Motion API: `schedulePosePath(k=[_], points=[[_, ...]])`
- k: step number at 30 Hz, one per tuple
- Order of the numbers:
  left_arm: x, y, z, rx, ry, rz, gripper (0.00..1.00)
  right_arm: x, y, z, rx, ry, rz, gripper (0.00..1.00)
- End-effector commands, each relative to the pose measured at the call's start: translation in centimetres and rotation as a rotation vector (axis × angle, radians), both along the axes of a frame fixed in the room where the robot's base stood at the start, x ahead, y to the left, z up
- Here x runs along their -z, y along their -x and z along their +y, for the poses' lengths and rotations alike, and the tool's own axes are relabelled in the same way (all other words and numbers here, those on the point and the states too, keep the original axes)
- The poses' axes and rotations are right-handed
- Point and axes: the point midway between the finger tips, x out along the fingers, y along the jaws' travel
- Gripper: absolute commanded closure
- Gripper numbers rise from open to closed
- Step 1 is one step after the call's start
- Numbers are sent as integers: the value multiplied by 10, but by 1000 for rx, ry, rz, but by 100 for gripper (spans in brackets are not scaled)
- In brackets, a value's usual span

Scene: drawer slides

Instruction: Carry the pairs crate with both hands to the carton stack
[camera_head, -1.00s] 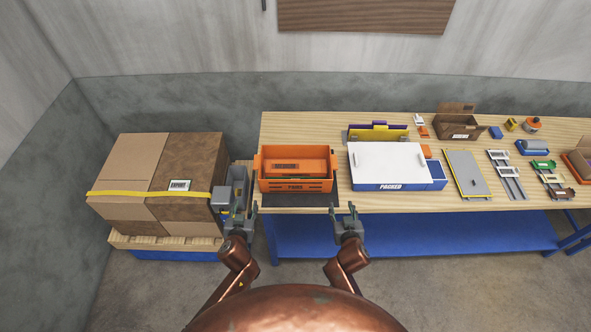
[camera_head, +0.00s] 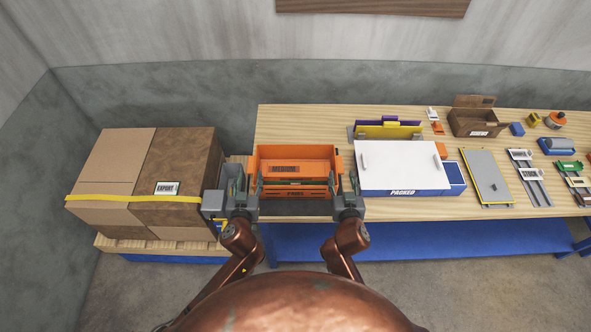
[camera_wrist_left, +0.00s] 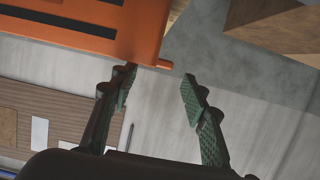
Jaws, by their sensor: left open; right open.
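The orange pairs crate (camera_head: 294,153) stands upright near the left end of the workbench, with something green and pale showing low inside it. The carton stack (camera_head: 112,158), with a yellow strap and an EXPORT label, is left of the bench. My left gripper (camera_head: 238,188) is open at the crate's left side. In the left wrist view, the crate's orange wall (camera_wrist_left: 105,25) fills the upper left, close to the open left fingers (camera_wrist_left: 160,90), with nothing between them. My right gripper (camera_head: 348,186) is open at the crate's right side. Contact on that side is unclear.
A white-lidded blue PACKED box (camera_head: 402,170) is close to the right of the crate. Yellow and purple panels (camera_head: 388,131) stand behind it. A grey board (camera_head: 485,176), slide parts and a small brown carton (camera_head: 475,123) lie farther right. The cartons rest on a wooden pallet (camera_head: 160,246).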

Motion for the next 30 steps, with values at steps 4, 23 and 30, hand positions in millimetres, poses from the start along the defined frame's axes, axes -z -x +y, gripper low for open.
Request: schedulePosePath(k=[4, 23, 30], points=[[0, 0, 0, 0, 1, -1, 58, 0, 0, 0, 0, -1, -1, 58], [15, -50, 0, 0, -3, -1, 58, 15, -50, 0, 0, 3, 0, 58], [22, -71, 0, 0, -1, 0, 58, 23, -72, 0, 1, 1, 0, 58]])
